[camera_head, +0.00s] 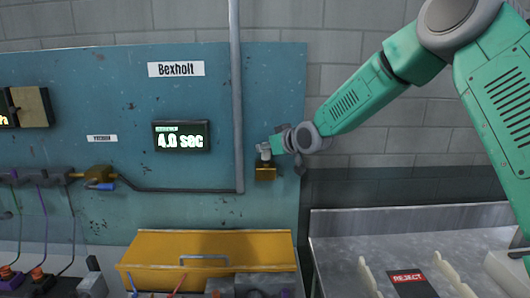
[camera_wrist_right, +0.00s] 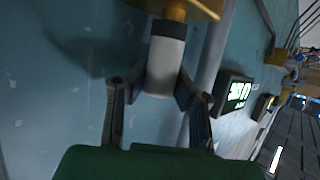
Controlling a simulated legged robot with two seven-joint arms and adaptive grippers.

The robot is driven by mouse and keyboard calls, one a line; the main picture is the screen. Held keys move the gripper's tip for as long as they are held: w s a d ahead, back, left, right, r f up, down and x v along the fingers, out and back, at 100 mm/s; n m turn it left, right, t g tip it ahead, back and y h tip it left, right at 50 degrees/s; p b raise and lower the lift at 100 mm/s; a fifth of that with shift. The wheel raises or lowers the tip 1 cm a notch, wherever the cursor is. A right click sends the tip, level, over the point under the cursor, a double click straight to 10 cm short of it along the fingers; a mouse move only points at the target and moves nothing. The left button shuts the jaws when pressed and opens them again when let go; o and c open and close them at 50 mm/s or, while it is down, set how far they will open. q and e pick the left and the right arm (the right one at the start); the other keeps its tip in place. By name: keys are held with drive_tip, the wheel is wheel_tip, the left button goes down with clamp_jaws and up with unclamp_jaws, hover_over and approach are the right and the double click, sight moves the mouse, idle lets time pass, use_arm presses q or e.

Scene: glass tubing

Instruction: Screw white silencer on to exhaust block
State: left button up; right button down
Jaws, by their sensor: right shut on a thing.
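The exhaust block (camera_head: 265,173) is a small brass-coloured block on the right part of the blue panel. It shows at the top of the right wrist view (camera_wrist_right: 196,7). My right gripper (camera_head: 268,149) is just above the block in the head view and also shows in the right wrist view (camera_wrist_right: 158,92). It is shut on the white silencer (camera_wrist_right: 164,66), a short white cylinder with a grey end. The silencer is lined up with the brass block and appears to meet it; the thread is hidden. In the head view the silencer is small and partly hidden. My left gripper is out of view.
A grey vertical pipe (camera_head: 237,95) runs just left of the block. A lit display (camera_head: 182,137) and a yellow box (camera_head: 208,248) are further left and below. A metal bench (camera_head: 420,232) with a red REJECT label (camera_head: 407,278) stands at lower right.

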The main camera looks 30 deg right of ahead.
drive_tip(key=shift+f+m+h+b, duration=0.15)
drive_tip(key=shift+m+h+b, duration=0.25)
drive_tip(key=shift+m+h, duration=0.3)
drive_tip(key=shift+a+m+h, duration=0.1)
drive_tip(key=shift+m+h, duration=0.4)
drive_tip(key=shift+h, duration=0.4)
drive_tip(key=shift+m+g+h, duration=0.3)
drive_tip(key=shift+m+h, duration=0.4)
drive_tip(key=shift+h, duration=0.1)
drive_tip(key=shift+m+g+h+p, duration=0.3)
drive_tip(key=shift+m+h+p, duration=0.25)
drive_tip(key=shift+m+h, duration=0.15)
drive_tip(key=c, duration=1.4)
unclamp_jaws()
drive_tip(key=shift+s, duration=0.1)
drive_tip(key=shift+d, duration=0.2)
